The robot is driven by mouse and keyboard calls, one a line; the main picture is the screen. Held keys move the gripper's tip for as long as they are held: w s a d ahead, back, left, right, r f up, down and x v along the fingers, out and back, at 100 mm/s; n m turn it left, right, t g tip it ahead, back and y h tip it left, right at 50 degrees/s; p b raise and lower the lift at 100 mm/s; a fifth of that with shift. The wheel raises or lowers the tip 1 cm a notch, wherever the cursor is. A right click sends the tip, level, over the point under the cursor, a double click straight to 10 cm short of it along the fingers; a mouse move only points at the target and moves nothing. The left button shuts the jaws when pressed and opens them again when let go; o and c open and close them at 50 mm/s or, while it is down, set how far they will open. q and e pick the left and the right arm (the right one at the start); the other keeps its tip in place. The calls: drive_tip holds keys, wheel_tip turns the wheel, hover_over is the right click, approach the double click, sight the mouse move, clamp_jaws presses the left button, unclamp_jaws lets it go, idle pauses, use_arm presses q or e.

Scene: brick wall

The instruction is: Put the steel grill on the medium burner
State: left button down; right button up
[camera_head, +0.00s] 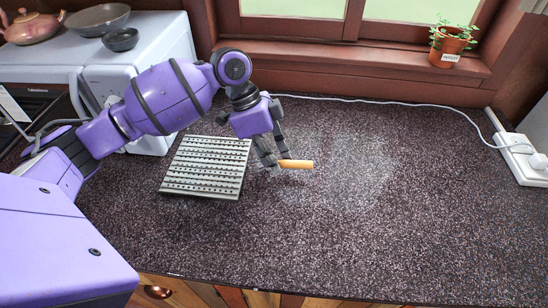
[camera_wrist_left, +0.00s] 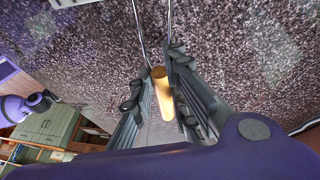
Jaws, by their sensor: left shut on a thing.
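The steel grill (camera_head: 207,167) is a flat, pale, slatted and perforated square left of my left gripper, over the dark counter. I cannot tell whether it touches the counter. Its short wooden handle (camera_head: 298,164) points right. My left gripper (camera_head: 272,162) is shut on the handle; the left wrist view shows the handle (camera_wrist_left: 163,92) between the fingers, with two thin metal rods (camera_wrist_left: 169,25) running from it towards the grill. Only a pale corner of the grill shows at that view's top edge. The medium burner cannot be made out. My right gripper is not in view.
A white appliance (camera_head: 155,60) stands at the back left, with a pan (camera_head: 97,19), a small bowl (camera_head: 121,39) and a pink teapot (camera_head: 34,27) on it. A potted plant (camera_head: 450,47) sits on the sill; a white power strip (camera_head: 522,158) lies right. The counter's middle right is clear.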

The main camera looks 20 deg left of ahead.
use_arm(q)
drive_tip(key=c, duration=1.7)
unclamp_jaws()
drive_tip(key=shift+r, duration=0.1)
